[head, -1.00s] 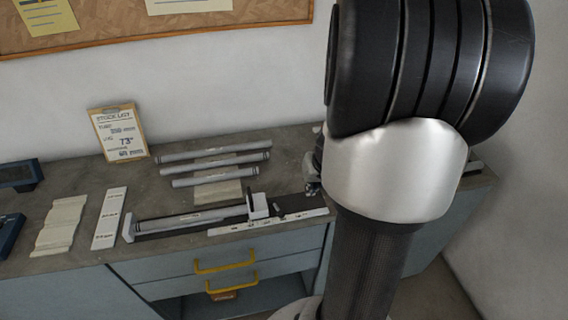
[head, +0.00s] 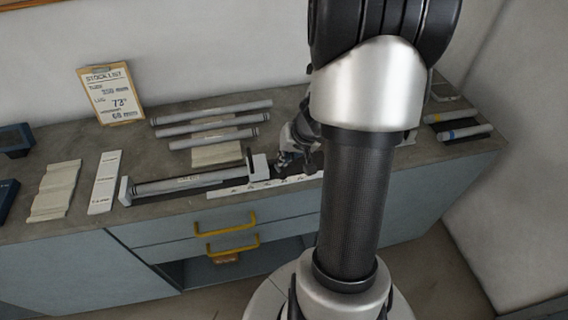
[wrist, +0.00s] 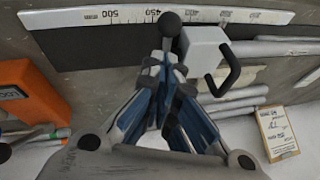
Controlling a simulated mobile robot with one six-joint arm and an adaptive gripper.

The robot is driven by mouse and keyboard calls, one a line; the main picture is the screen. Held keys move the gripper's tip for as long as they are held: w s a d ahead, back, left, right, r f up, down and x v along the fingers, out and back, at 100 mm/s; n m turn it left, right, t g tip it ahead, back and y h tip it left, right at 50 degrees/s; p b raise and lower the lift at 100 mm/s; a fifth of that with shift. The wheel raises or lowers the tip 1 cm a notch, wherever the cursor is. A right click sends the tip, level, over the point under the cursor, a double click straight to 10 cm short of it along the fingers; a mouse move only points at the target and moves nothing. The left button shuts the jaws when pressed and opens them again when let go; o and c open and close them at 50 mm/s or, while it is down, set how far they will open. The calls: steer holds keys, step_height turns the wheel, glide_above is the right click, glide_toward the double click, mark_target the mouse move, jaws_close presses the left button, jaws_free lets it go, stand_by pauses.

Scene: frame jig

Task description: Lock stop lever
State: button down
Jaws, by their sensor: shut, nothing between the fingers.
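The white stop block (head: 258,167) stands on the dark jig rail in the head view, with an upright black part on its left. In the wrist view the stop block (wrist: 205,50) has a black loop (wrist: 225,72) on its right. A lever with a black ball knob (wrist: 169,22) rises beside the block, just beyond my fingertips. My gripper (wrist: 168,75) is shut and empty, its blue-sided fingers close to the knob; contact cannot be told. In the head view my gripper (head: 303,160) is right of the stop block. A grey tube (head: 190,183) lies along the jig.
A white scale (head: 240,188) runs along the jig's front edge. Several loose tubes (head: 212,127) lie behind it. A stock list clipboard (head: 110,95) leans at the back. An orange box (wrist: 32,92) shows in the wrist view. Marked tubes (head: 465,132) lie at the right end.

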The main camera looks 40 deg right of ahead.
steer(key=shift+a+f, duration=0.2)
steer(key=shift+f, duration=0.35)
steer(key=shift+s, duration=0.1)
steer(key=b, duration=0.1)
steer(key=f+b, duration=0.1)
steer(key=b, duration=0.1)
steer(key=shift+s+a+f, duration=0.15)
steer(key=shift+s+a, duration=0.05)
steer(key=shift+a, duration=0.1)
steer(key=shift+s+a+f+b, duration=0.1)
steer(key=shift+s+a+b, duration=0.15)
steer(key=shift+b, duration=0.45)
steer(key=w+d+p+v, duration=0.1)
steer(key=p+v, duration=0.5)
steer(key=v, duration=0.7)
steer(key=shift+d+r+p, duration=0.25)
steer(key=shift+r+p, duration=0.1)
steer(key=shift+r, duration=0.15)
